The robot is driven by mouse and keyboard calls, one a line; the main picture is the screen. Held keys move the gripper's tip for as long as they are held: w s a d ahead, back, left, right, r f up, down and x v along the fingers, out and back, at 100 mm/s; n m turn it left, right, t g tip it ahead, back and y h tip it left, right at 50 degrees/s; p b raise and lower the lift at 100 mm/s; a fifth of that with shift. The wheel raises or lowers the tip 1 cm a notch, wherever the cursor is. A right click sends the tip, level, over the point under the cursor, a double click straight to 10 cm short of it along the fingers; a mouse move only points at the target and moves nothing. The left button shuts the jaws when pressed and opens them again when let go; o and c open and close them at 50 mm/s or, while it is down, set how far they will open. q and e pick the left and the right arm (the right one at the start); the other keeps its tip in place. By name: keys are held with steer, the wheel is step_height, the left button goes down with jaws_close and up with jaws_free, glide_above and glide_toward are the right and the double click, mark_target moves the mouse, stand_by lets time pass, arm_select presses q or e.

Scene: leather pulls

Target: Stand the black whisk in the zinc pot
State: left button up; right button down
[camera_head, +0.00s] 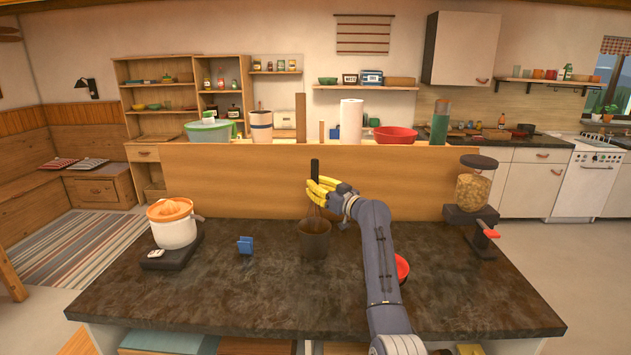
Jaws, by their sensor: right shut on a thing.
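The black whisk (315,168) is upright, its dark handle rising above the yellow fingers of my right gripper (322,190). My right gripper is shut on it. A dark pot (314,241), which I take to be the zinc pot, stands on the counter directly below the gripper. The whisk's lower part shows faintly at the pot's mouth; I cannot tell how deep it sits or whether it touches the pot. My left gripper is not in view.
A red bowl (402,268) is partly hidden by my right arm. A dispenser (474,187) stands right. A raised wooden ledge (240,182) runs behind. The front-left counter is clear.

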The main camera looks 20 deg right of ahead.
steer(key=shift+f, duration=1.65)
steer(key=shift+f, duration=0.1)
steer(key=c, duration=1.3)
jaws_free()
steer(key=v, duration=1.2)
steer(key=shift+f, duration=0.1)
